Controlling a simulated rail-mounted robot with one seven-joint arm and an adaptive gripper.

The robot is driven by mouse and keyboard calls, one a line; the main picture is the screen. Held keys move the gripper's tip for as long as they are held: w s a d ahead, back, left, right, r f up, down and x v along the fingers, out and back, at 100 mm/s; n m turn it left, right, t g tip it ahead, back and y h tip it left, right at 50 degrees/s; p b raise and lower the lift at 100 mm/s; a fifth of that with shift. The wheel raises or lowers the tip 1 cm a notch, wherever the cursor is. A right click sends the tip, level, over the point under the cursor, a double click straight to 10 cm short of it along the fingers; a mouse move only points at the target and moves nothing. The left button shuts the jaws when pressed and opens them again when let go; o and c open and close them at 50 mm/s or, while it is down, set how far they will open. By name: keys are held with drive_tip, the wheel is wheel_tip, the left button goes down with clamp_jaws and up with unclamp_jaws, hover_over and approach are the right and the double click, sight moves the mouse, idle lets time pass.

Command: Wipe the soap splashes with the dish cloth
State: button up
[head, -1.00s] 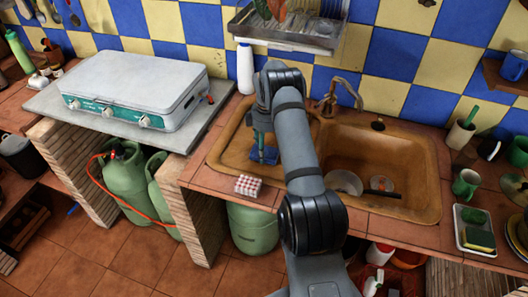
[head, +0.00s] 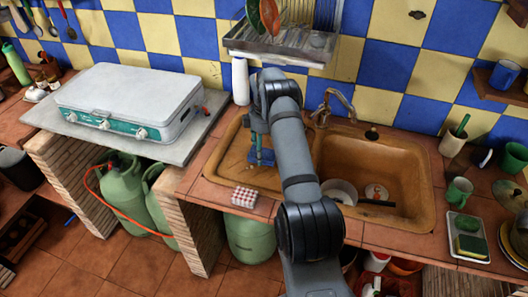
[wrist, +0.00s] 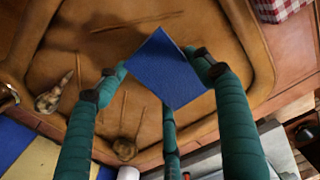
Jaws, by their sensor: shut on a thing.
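My gripper (head: 262,154) is over the shallow left part of the brown sink (head: 212,160). My arm hides part of the basin.
A folded red-and-white checked cloth (head: 244,197) lies on the front counter edge. A white bottle (head: 240,82) and the tap (head: 330,104) stand behind. The right bowl (head: 390,165) holds dishes. A gas stove (head: 132,98) is at left, a dish rack (head: 283,42) above.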

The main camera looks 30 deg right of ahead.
sight(264, 151)
drive_tip(key=shift+r+p, duration=0.65)
drive_tip(key=shift+r, duration=0.7)
drive_tip(key=shift+r+p, duration=1.15)
drive_tip(key=shift+r, duration=0.4)
drive_tip(key=shift+f, duration=0.1)
